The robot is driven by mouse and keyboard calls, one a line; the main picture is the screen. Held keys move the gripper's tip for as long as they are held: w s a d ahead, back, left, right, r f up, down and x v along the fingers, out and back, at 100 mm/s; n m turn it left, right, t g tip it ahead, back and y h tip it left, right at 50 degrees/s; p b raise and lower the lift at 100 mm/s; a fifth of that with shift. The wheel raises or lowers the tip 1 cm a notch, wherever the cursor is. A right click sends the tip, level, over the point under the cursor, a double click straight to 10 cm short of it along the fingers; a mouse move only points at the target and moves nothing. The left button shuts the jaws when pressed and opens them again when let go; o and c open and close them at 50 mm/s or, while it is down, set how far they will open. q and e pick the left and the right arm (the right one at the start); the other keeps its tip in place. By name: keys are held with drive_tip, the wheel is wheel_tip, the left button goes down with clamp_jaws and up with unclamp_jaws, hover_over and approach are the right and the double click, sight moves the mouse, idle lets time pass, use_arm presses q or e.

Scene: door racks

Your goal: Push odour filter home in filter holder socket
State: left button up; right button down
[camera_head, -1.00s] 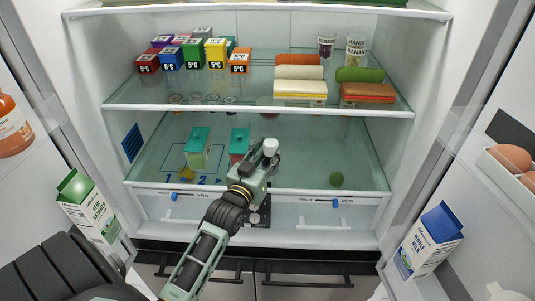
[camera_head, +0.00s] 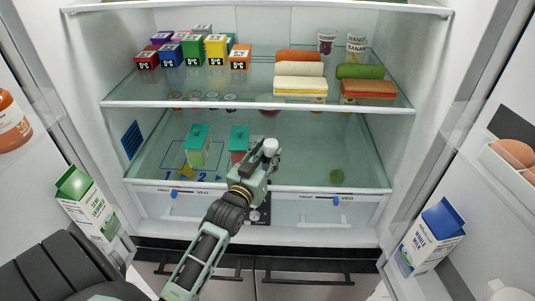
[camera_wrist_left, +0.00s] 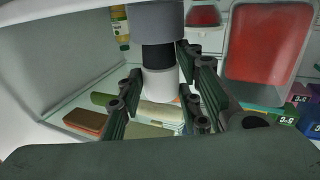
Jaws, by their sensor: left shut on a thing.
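My left gripper (camera_head: 262,162) is shut around a banded cylinder, which I take to be the odour filter. Its white end (camera_head: 270,146) shows above the fingers in the head view, in front of the glass shelf. In the left wrist view the filter (camera_wrist_left: 160,84) shows white, black and grey bands between the fingers (camera_wrist_left: 158,95). I cannot make out the filter holder socket for certain, nor whether the filter touches it. My right gripper is not in view.
Teal-topped cartons (camera_head: 198,147) (camera_head: 239,140) stand on the lower shelf beside and behind my gripper. The upper shelf (camera_head: 255,85) holds coloured cubes (camera_head: 193,49) and rolls. Milk cartons (camera_head: 432,240) stand in the doors.

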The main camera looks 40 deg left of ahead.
use_arm(q)
drive_tip(key=shift+f, duration=0.5)
drive_tip(key=o, duration=1.2)
drive_tip(key=shift+d, duration=0.15)
drive_tip(key=shift+f, duration=0.1)
drive_tip(key=shift+s+f, duration=0.3)
drive_tip(key=shift+s, duration=0.2)
drive_tip(key=s, duration=0.3)
drive_tip(key=s+d+r, duration=0.1)
drive_tip(key=s, duration=0.3)
drive_tip(key=s+d, duration=0.1)
drive_tip(key=s, duration=0.2)
drive_tip(key=shift+s+d+r, duration=0.1)
drive_tip(key=shift+s+r, duration=0.05)
drive_tip(key=shift+s, duration=0.25)
